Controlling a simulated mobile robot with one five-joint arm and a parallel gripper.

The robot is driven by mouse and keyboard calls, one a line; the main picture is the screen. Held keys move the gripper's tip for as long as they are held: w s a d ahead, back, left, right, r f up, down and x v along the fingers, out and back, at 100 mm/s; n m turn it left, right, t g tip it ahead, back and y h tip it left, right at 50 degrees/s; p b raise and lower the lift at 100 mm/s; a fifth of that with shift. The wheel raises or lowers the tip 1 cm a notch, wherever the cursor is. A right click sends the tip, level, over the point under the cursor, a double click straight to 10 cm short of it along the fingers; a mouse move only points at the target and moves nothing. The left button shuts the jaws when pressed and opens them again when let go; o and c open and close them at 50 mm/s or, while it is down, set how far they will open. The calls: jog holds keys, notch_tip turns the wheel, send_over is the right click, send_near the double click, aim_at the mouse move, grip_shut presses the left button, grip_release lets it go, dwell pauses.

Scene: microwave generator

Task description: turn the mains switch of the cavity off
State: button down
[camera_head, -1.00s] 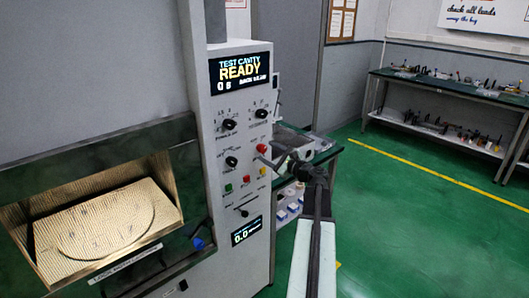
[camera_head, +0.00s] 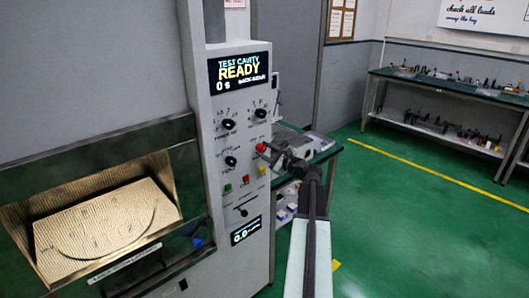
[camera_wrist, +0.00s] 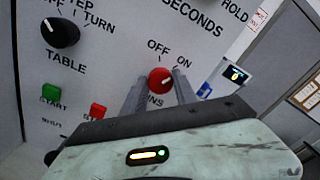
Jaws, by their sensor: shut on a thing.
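The mains switch (camera_wrist: 160,80) is a red round knob with OFF and ON printed above it in the wrist view. Its pale mark points up and right, towards ON. The knob also shows in the head view (camera_head: 261,147), on the front panel of the cavity (camera_head: 226,180). My gripper (camera_wrist: 160,90) has one finger on each side of the knob and is shut on it. The lower part of the label under the knob is hidden by my gripper. The cavity's display (camera_head: 240,71) reads TEST CAVITY READY and 0 s.
A black TABLE knob (camera_wrist: 60,32), a green START button (camera_wrist: 51,93) and a red button (camera_wrist: 98,110) sit left of the switch. A small blue-screened device (camera_wrist: 236,75) is to the right. Green floor (camera_head: 400,220) is open on the right.

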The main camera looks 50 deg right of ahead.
jog(key=shift+w+n, duration=0.1)
jog(key=shift+n, duration=0.2)
jog(key=n, duration=1)
jog(key=shift+n, duration=0.4)
jog(key=c, duration=1)
grip_release()
jog(key=shift+w, duration=0.1)
jog(key=shift+o, duration=0.2)
jog(key=shift+f, duration=0.1)
